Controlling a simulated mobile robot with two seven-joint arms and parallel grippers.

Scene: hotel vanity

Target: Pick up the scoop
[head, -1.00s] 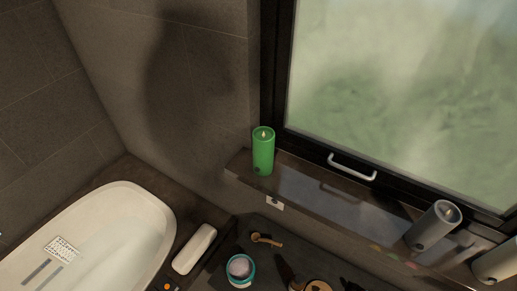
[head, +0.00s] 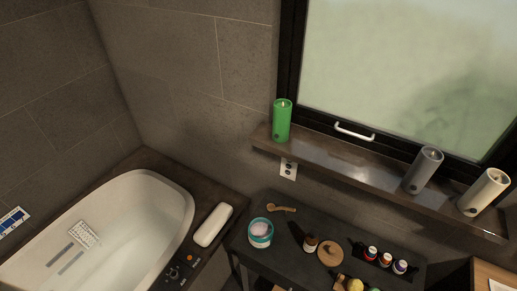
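A small light-brown scoop (head: 282,209) lies on the dark side table (head: 288,247), near its back left edge. It is just behind and to the right of a teal-rimmed jar (head: 261,232) with pale contents. The scoop looks clear of the jar, with nothing on top of it. Neither of my grippers shows in the head view.
The dark table also holds a brown bottle (head: 310,244), a round wooden piece (head: 330,253) and several small bottles (head: 385,259). A bathtub (head: 150,250) with a white pillow (head: 213,224) is at left. Above, a window ledge (head: 340,168) carries a green candle (head: 282,121) and two others.

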